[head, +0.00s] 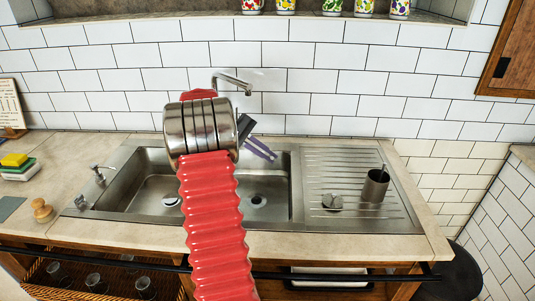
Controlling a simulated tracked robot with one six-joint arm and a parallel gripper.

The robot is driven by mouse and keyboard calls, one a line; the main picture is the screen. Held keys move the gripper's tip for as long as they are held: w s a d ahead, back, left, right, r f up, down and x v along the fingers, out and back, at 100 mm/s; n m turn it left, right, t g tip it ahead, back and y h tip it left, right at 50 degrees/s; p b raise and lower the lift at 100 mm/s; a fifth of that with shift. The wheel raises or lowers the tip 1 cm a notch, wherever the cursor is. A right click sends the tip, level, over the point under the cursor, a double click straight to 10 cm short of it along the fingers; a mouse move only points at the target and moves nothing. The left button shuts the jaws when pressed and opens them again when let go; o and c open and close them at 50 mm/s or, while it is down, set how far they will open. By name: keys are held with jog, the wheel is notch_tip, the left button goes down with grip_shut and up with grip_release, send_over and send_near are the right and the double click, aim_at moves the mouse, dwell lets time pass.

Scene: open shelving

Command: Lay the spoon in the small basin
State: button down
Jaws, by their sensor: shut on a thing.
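A steel sink (412,222) is set in the counter. Its left basin (150,165) and right basin (275,195) each show a drain; my red arm hides the stretch between them, so I cannot compare their full sizes. My gripper (262,150) is partly hidden behind my steel wrist, with purple-grey fingers pointing down and right above the back of the right basin. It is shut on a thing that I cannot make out. A steel cup (375,187) on the drainboard has a thin utensil (383,167) sticking up; I cannot tell if it is a spoon.
A faucet (232,80) arches from behind the sink near my wrist. A small round steel item (332,201) lies on the ridged drainboard (345,165). A soap pump (98,174), sponges (14,160) and a wooden knob brush (42,210) stand left. A white tiled wall is behind.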

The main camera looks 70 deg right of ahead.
jog(key=shift+f, duration=0.15)
jog(key=shift+f, duration=11.55)
jog(key=c, duration=1.8)
grip_release()
jog(key=shift+r, duration=0.1)
notch_tip(320, 180, up, 10)
jog(key=shift+f, duration=0.15)
